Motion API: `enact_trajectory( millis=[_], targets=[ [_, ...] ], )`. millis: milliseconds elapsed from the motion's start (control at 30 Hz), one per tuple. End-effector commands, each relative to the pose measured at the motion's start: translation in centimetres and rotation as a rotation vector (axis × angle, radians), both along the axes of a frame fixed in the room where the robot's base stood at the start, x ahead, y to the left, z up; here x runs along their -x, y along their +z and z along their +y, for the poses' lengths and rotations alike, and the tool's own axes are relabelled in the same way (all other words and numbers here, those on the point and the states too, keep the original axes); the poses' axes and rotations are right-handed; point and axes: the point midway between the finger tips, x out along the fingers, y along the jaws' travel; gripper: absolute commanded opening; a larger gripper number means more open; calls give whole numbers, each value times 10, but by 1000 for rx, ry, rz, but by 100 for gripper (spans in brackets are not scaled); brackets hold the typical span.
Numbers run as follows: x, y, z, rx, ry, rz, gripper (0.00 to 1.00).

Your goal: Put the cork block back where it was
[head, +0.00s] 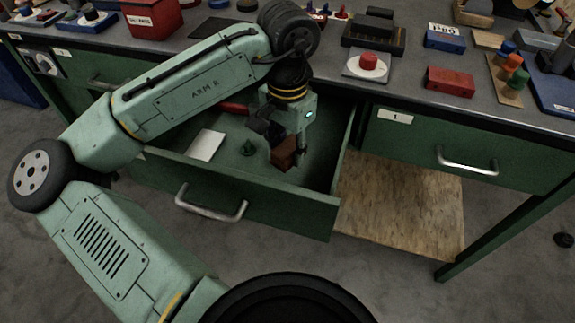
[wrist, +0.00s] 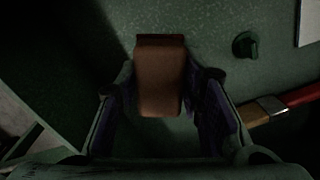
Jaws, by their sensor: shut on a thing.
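The cork block (head: 285,154) is a brown block inside the open green drawer (head: 262,207). My gripper (head: 283,140) reaches down into the drawer and is shut on the block. In the wrist view the cork block (wrist: 160,80) sits between the two fingers of my gripper (wrist: 160,100), with the drawer floor behind it. I cannot tell whether the block touches the drawer floor.
The drawer also holds a white card (head: 206,145), a small dark green knob-like piece (head: 248,148) and a red-handled brush (wrist: 270,106). The drawer's right wall (head: 343,150) is close to my gripper. The benchtop above carries a red button (head: 368,61) and a red block (head: 450,80).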

Motion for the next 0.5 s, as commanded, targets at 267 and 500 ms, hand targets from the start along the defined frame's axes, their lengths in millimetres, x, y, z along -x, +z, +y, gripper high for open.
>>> enact_trajectory(
  millis=[267, 500],
  targets=[
    [0, -25, 0, 0, 1, 1, 8],
    [0, -50, 1, 0, 3, 0, 8]
  ],
)
